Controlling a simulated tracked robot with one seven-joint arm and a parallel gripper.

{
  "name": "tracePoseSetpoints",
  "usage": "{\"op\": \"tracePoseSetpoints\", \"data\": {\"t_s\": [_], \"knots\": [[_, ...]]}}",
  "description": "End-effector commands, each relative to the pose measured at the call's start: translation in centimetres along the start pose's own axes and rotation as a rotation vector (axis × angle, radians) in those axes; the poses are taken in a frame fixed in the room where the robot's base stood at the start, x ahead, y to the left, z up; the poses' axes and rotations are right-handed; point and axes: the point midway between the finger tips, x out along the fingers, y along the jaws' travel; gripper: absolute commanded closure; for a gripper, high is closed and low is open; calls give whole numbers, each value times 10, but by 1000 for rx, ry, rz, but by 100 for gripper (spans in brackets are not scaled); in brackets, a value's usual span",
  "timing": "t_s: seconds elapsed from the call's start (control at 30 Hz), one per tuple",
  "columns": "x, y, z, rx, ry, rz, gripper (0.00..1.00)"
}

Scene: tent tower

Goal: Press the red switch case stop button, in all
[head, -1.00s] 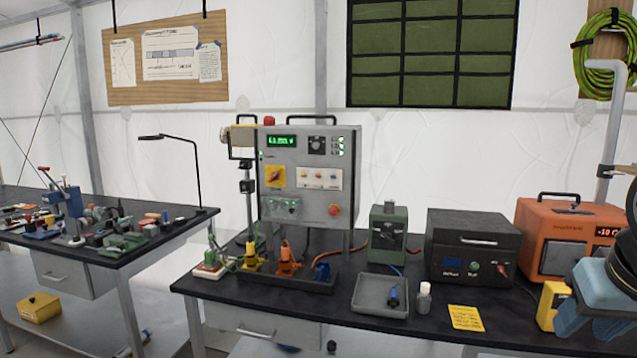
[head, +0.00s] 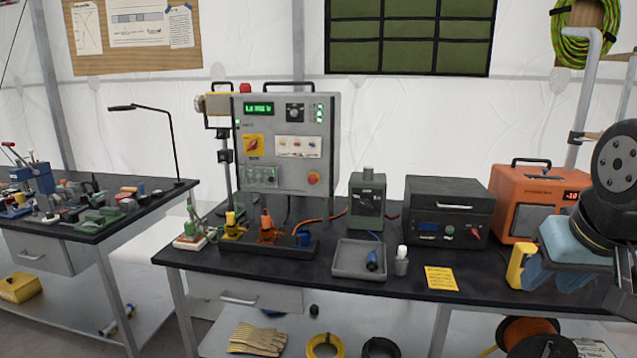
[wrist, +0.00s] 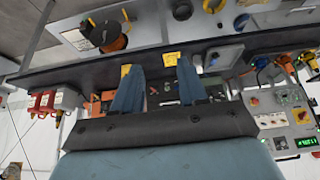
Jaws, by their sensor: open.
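The red stop button (head: 313,178) sits low on the right of the grey switch case's front panel (head: 285,208). It also shows in the wrist view, where the scene is upside down, as a small red knob (wrist: 254,101) on the case (wrist: 268,107). Nothing touches the button. My gripper (head: 550,284) is at the right of the head view, over the right part of the bench, well away from the case. In the wrist view its two blue fingers (wrist: 157,65) stand apart with nothing held between them.
The bench (head: 300,271) carries a grey tray (head: 357,268), a white-capped bottle (head: 402,262), a green box (head: 368,205), a black case (head: 445,208) and an orange unit (head: 535,205). Orange and yellow plugs stand before the switch case. A yellow object (head: 519,265) is beside my gripper.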

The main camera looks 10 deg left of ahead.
Motion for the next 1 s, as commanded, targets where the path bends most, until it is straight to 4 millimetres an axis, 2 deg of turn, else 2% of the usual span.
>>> {"op": "tracePoseSetpoints", "data": {"t_s": [0.03, 0.43, 1.0], "knots": [[0, 0, 0, 0, 0, 0, 63], [0, 0, 0, 0, 0, 0, 100], [0, 0, 0, 0, 0, 0, 100]]}}
